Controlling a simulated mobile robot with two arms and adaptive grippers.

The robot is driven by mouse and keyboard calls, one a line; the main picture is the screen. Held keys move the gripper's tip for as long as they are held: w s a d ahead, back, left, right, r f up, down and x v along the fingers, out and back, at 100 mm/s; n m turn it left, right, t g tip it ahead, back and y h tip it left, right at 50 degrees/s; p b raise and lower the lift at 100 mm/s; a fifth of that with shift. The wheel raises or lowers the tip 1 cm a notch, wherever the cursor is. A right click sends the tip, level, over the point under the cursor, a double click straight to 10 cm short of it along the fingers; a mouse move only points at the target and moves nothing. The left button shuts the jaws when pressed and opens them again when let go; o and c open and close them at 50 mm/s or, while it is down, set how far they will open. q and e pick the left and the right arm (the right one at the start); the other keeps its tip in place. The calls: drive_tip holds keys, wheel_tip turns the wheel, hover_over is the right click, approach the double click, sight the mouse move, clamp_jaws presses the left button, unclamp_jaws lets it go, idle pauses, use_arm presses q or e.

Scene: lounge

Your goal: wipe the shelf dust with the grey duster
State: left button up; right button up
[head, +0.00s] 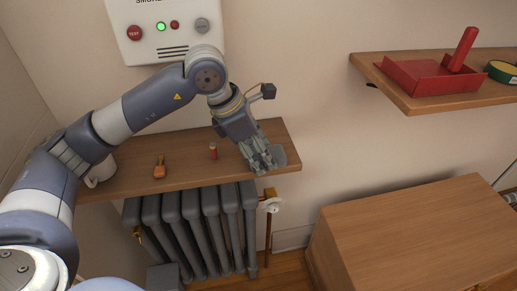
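My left arm reaches in from the left over the wooden shelf (130,180) above the radiator. My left gripper (262,163) points down at the shelf's right end. Its fingers look closed around a rounded grey thing, apparently the grey duster (279,154), low at the shelf surface. The fingers hide much of it, and I cannot tell whether it touches the wood. I can make out no dust on the shelf. My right gripper is not in view.
On the shelf stand a small orange object (160,169), a small red cylinder (213,151) and a white mug (101,173) partly behind my arm. A grey radiator (195,222) is below. At right are a wooden cabinet (420,235) and a higher shelf (440,101) with a red dustpan (425,77).

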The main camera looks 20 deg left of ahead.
use_arm(q)
drive_tip(key=shift+s+d+f, duration=0.15)
drive_tip(key=shift+s+f, duration=0.25)
drive_tip(key=shift+f, duration=0.2)
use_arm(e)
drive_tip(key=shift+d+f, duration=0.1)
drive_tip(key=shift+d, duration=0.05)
use_arm(q)
drive_tip(key=shift+w+r+p, duration=0.15)
drive_tip(key=shift+r+p, duration=0.7)
drive_tip(key=shift+r, duration=0.55)
drive_tip(key=shift+w+r+p, duration=0.1)
drive_tip(key=shift+r+p, duration=0.7)
drive_tip(key=shift+r, duration=1.05)
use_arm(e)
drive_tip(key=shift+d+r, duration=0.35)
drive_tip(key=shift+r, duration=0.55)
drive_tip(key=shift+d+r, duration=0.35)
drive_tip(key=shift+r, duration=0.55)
use_arm(q)
drive_tip(key=shift+r, duration=0.15)
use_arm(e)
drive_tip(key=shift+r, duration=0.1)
use_arm(q)
drive_tip(key=shift+r+p, duration=1.05)
drive_tip(key=shift+r, duration=0.4)
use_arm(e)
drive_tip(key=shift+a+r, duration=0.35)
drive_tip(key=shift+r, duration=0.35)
